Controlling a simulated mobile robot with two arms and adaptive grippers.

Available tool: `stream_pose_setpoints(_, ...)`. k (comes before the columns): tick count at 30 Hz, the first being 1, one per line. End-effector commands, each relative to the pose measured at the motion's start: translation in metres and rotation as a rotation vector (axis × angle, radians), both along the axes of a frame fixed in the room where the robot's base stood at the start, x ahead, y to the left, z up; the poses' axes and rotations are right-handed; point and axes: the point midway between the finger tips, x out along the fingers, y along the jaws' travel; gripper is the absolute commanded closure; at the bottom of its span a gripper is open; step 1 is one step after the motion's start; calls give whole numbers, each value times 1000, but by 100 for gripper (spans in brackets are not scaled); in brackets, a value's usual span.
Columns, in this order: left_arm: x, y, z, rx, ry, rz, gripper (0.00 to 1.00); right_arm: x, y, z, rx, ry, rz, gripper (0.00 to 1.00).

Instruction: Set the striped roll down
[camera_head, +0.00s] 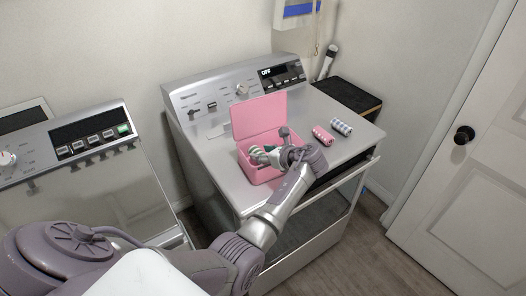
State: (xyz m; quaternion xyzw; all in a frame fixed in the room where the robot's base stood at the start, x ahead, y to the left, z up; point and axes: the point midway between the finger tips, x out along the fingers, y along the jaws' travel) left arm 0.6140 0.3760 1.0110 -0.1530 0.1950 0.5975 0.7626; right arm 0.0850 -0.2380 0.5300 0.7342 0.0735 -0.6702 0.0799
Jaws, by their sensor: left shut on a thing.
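My left gripper (270,152) is shut on a small roll with green and white stripes (257,153). It holds the roll over the left part of an open pink box (255,176). Whether the roll touches the box's inside or rim I cannot tell. The box's lid (258,114) stands up at the back. My gripper and wrist hide part of the box's opening and its right side. My right gripper is not in view.
The box stands on a silver washer top (222,146). A red patterned roll (322,136) and a blue and white roll (341,127) lie to its right. Clear metal surrounds them. A second machine (90,180) is at left, a white door (475,170) at right.

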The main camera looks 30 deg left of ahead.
Motion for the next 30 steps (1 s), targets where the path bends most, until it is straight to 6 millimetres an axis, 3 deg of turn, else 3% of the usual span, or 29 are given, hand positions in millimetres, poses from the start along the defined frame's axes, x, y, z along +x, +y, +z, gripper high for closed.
stream_pose_setpoints(5,0,0,-3,0,0,0,70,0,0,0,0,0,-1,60)
stream_pose_setpoints(6,0,0,-3,0,0,0,43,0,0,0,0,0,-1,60)
stream_pose_setpoints(10,0,0,-3,0,0,0,24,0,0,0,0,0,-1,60)
stream_pose_setpoints(19,0,0,-2,0,0,0,24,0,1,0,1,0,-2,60)
stream_pose_setpoints(23,0,0,8,0,-3,1,24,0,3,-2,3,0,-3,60)
stream_pose_setpoints(30,-9,-43,31,-2,-5,-3,24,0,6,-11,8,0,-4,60)
